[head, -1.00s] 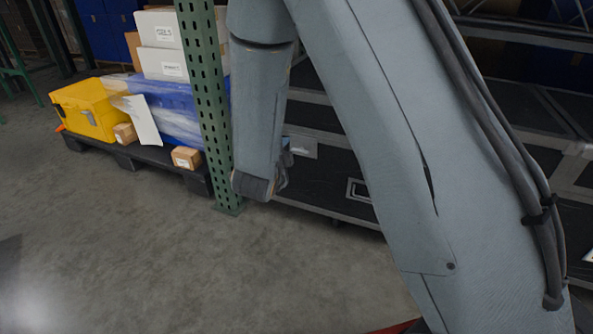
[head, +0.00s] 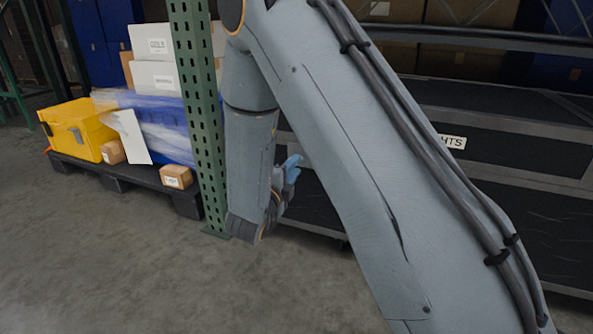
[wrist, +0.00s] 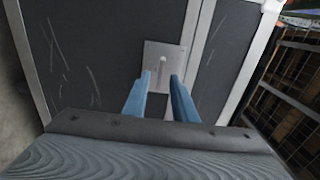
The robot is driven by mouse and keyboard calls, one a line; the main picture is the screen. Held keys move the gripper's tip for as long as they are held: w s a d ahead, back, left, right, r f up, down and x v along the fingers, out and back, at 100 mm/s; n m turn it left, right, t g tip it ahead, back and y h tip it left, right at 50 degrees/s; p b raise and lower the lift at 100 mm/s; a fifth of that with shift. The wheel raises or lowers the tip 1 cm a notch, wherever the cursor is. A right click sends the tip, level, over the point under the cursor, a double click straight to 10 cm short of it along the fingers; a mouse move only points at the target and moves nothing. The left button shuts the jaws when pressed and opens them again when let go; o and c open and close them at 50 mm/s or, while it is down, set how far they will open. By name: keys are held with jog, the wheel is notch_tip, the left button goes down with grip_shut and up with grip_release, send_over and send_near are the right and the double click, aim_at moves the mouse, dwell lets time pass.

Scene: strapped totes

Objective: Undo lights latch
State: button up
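The lights case (head: 470,178) is a black road case with metal edges, behind my arm in the head view. Its white label (head: 452,142) shows only the letters "HTS"; my arm hides the rest. Contact cannot be told. In the head view my gripper (head: 291,163) is partly hidden by my arm.
A green rack post (head: 205,130) stands close left of my forearm. Beyond it, a black pallet (head: 118,178) holds a yellow case (head: 75,128), cartons and wrapped blue goods. Grey floor (head: 120,260) at front left is clear. Shelving stands behind the case.

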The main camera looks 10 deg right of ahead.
jog(key=shift+b+x, duration=0.35)
jog(key=shift+x, duration=0.8)
grip_shut()
jog(key=shift+n+p, duration=0.3)
jog(key=shift+p, duration=0.2)
jog(key=shift+s+f+n+p, duration=0.1)
jog(key=shift+n+p, duration=8.5)
jog(key=shift+p, duration=0.55)
